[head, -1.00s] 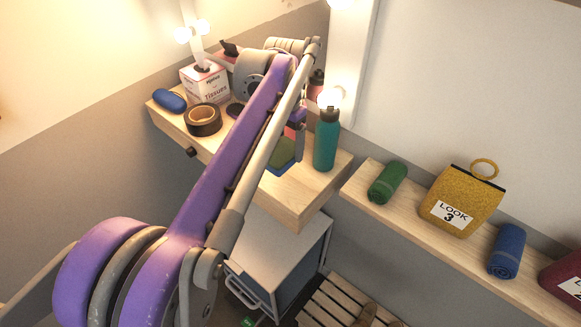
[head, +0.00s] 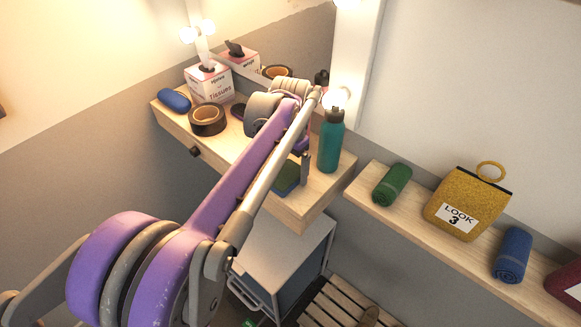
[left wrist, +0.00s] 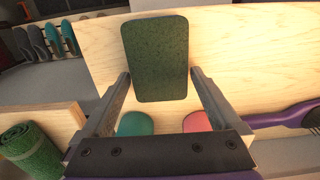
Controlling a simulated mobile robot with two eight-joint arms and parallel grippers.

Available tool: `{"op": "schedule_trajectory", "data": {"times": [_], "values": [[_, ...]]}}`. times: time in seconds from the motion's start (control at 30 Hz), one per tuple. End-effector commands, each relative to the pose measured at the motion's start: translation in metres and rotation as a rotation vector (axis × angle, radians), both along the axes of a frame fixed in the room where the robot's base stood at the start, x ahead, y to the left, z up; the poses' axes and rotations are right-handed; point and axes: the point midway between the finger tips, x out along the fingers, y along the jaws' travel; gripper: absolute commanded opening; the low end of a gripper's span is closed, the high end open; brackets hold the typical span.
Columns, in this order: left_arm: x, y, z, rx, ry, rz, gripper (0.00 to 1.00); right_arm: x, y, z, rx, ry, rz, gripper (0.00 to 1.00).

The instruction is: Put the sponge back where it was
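The sponge (head: 287,177), with a dark green face and a blue edge, is near the front of the wooden shelf below the mirror. It also shows in the left wrist view (left wrist: 157,58). My left gripper (head: 299,166) reaches over the shelf from my purple arm. My right gripper is not in view.
The teal bottle (head: 331,140) stands close right of my gripper. Black tape (head: 207,119), a blue case (head: 174,100) and a tissue box (head: 208,82) are left on the wooden shelf (head: 300,209). A green roll (head: 392,184) lies on the right shelf. A purple-handled item (left wrist: 285,117) shows in the wrist view.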

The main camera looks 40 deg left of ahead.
Motion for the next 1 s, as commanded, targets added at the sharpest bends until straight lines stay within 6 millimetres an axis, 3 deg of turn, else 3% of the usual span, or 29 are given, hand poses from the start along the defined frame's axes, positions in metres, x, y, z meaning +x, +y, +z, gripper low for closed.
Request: {"op": "schedule_trajectory", "data": {"times": [0.37,0.8,1.0], "values": [[0.000,0.000,0.011,0.000,0.000,0.000,1.00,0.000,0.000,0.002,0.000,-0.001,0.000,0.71],[0.000,0.000,0.099,0.000,0.000,0.001,1.00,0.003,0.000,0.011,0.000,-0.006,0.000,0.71],[0.000,0.000,0.118,0.000,0.000,0.000,1.00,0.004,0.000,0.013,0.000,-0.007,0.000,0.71]]}}
